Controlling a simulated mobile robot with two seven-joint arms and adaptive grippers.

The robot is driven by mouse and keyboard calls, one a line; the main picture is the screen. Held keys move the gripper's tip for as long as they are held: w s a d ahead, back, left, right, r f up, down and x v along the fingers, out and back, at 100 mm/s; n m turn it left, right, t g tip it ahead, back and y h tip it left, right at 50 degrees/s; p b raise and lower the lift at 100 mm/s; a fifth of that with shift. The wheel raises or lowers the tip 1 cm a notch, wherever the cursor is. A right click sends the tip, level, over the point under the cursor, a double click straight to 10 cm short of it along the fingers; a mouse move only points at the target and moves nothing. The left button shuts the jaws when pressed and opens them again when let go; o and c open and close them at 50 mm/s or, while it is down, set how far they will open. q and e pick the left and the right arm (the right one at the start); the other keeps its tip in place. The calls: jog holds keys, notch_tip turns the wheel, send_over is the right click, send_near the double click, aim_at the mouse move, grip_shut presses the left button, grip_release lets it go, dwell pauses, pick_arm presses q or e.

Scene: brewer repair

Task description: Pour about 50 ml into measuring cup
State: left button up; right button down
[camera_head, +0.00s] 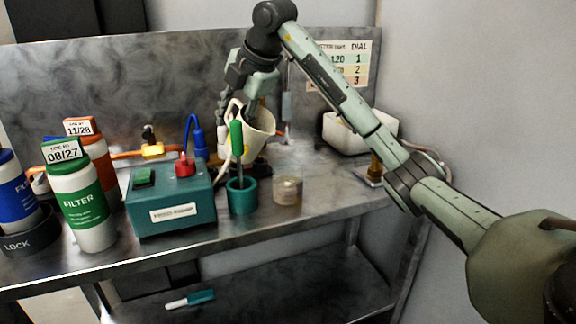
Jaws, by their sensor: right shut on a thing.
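A white jug (257,143) is held by my right gripper (229,112) above the back of the bench. The gripper is shut on the jug, seemingly at its handle on the left side. The jug is tilted, and its rim leans to the right. A small translucent cup (288,190), apparently the measuring cup, stands upright on the bench, below and right of the jug and apart from it. No stream of liquid is clearly visible, and I cannot read the level in the cup. My left gripper is not in view.
A teal holder (242,196) with a green-handled tool stands left of the cup. Left of that are a teal box (171,200) and filter bottles (83,207). A white bin (358,131) is at the back right. The bench front right of the cup is clear.

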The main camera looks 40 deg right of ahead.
jog(key=w+g, duration=0.1)
jog(key=w+f+g, duration=0.1)
jog(key=shift+w+a+f+g+h, duration=0.1)
jog(key=shift+a+g+h, duration=0.25)
jog(key=shift+g+h, duration=0.05)
jog(key=shift+w+a+r+g+h, duration=0.2)
jog(key=shift+w+r+g, duration=0.25)
jog(key=shift+g, duration=0.45)
jog(key=shift+w+a+r+g+h, duration=0.1)
jog(key=shift+w+r+g+h, duration=0.3)
jog(key=shift+g, duration=0.5)
jog(key=shift+d, duration=0.1)
dwell(0.8)
jog(key=shift+s, duration=0.15)
dwell(0.6)
